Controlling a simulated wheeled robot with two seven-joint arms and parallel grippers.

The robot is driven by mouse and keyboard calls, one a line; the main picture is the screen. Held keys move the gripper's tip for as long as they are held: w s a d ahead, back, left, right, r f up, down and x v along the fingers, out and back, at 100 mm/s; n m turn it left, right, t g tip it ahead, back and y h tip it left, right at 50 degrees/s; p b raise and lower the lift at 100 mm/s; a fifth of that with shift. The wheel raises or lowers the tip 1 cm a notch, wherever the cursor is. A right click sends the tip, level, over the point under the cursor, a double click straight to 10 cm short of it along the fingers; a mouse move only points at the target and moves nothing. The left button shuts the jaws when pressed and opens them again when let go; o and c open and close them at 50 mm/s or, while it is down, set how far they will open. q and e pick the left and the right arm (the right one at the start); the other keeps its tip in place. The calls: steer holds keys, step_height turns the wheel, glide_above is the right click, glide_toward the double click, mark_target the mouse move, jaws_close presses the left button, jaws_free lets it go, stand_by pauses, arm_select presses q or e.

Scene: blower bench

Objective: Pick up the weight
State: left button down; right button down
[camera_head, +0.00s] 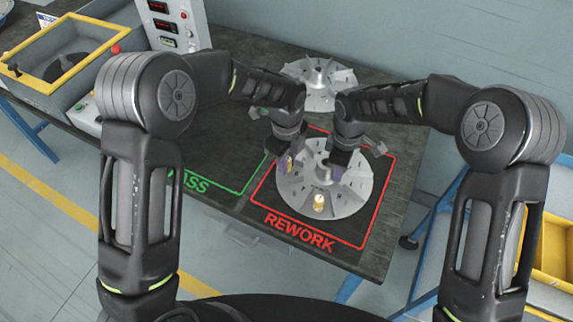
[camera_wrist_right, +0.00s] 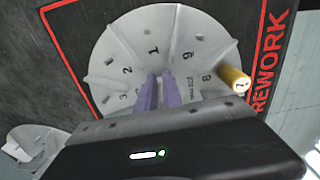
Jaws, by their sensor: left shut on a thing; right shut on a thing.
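A brass weight (camera_head: 319,202) stands on the grey bladed impeller disc (camera_head: 291,192), near its front edge by the REWORK label. In the right wrist view the weight (camera_wrist_right: 234,79) sits beside the number 8. My right gripper (camera_head: 338,172) is shut at the middle of the disc; its purple fingers (camera_wrist_right: 158,90) are close together there, and the part between them is mostly hidden. My left gripper (camera_head: 286,163) is at the disc's left edge, shut on a small golden piece (camera_head: 290,164) that looks like another weight; it is partly hidden by the fingers.
The disc lies inside the red REWORK outline (camera_head: 361,247). The green outlined area (camera_head: 215,187) to its left is clear. A second impeller (camera_head: 318,76) lies behind my arms. A control box (camera_head: 176,22) and a yellow-framed machine (camera_head: 66,55) stand at the back left.

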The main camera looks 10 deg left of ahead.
arm_select(q)
step_height(320, 180, up, 8)
steer(key=shift+r, duration=0.15)
arm_select(e)
steer(key=shift+s+f, duration=0.25)
steer(key=shift+f, duration=0.05)
stand_by(0.4)
arm_select(q)
steer(key=shift+r, duration=2.25)
arm_select(e)
steer(key=c, duration=1.7)
jaws_free()
steer(key=shift+c, duration=0.2)
steer(key=o, duration=0.3)
steer(key=shift+w+r, duration=0.15)
steer(key=shift+r, duration=0.05)
steer(key=shift+w+r, duration=0.1)
